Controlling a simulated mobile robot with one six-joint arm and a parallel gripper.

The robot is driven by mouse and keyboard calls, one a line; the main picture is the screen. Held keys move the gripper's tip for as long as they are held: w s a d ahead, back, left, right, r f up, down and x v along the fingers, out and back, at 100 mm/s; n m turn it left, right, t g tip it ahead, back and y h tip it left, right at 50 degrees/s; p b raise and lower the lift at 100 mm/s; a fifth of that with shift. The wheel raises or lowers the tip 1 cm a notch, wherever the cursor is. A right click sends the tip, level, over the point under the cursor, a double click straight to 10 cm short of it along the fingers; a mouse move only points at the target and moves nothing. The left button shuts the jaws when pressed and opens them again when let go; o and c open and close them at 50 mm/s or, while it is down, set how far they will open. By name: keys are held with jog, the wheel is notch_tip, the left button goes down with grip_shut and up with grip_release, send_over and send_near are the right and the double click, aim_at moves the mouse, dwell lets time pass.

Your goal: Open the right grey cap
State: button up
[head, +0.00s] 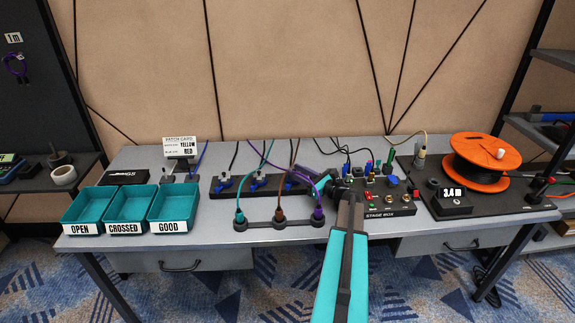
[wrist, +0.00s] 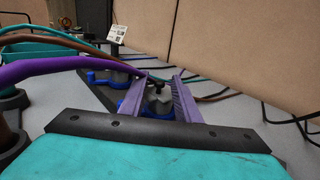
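A black strip (head: 240,190) on the bench carries a row of grey caps with blue levers. The left cap (head: 225,183) and the middle cap (head: 259,180) show in the head view; the right one is mostly hidden there by my gripper. In the wrist view, the right grey cap (wrist: 159,102) sits low between the fingers of my gripper (wrist: 160,82), with blue parts around its base. The fingers are apart, one on each side of it; I cannot tell whether they touch it.
A purple cable (wrist: 60,68) arches close to my left finger in the wrist view. Teal and brown cables run beside it to a small holder (head: 280,224) in front. Teal trays (head: 92,207) stand at left, the stage box (head: 395,212) at right, then an orange reel (head: 480,160).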

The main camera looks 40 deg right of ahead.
jog(key=shift+w+a+p, duration=0.15)
jog(key=shift+w+p, duration=0.2)
jog(key=shift+w, duration=1.05)
jog(key=shift+w+a+p, duration=0.15)
jog(key=shift+w+p, duration=0.2)
jog(key=shift+w, duration=1.05)
jog(key=shift+d, duration=0.1)
grip_shut()
